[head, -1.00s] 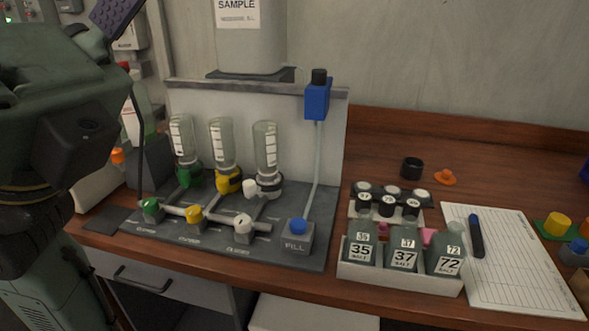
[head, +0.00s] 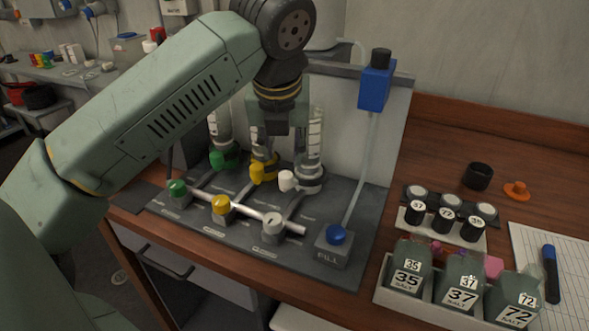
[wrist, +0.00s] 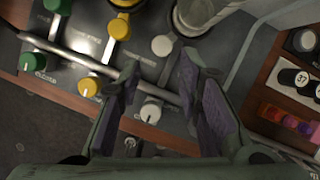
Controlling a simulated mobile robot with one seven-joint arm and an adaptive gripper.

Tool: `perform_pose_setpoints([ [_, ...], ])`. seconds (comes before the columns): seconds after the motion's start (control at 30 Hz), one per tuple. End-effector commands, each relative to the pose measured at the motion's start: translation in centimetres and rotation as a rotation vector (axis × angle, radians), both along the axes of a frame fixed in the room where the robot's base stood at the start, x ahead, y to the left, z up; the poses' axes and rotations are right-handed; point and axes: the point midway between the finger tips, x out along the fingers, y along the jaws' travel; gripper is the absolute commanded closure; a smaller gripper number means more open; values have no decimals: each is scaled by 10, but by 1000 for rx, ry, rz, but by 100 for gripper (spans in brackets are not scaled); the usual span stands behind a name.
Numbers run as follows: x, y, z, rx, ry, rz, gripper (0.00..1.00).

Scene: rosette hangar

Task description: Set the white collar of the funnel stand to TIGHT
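The funnel stand (head: 345,200) is a grey base with a pale back panel and several clear graduated vessels. The white collar (head: 288,181) is at the foot of the right vessel, its round white end jutting toward the front left. The white end also shows in the wrist view (wrist: 162,45), just beyond my fingertips. My gripper (wrist: 160,70) is open and empty, pointing down above the stand, its purple-padded fingers apart. In the head view my gripper (head: 273,135) hangs in front of the vessels and partly covers them. I cannot read any TIGHT mark.
Green (head: 222,159) and yellow (head: 262,170) collars are left of the white one. Green (head: 177,189), yellow (head: 221,205) and white (head: 272,225) knobs line the pipe in front. A blue FILL button (head: 337,234) and a bottle tray (head: 382,290) are to the right.

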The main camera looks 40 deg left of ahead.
Motion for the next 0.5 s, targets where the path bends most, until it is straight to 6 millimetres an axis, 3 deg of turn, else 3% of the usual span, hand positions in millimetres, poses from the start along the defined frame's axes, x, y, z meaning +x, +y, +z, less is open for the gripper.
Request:
perform_pose_setpoints([
  [0.3,19,11,-54,-5,-1,-7,68],
  [0.5,26,17,-75,-3,-4,-6,68],
])
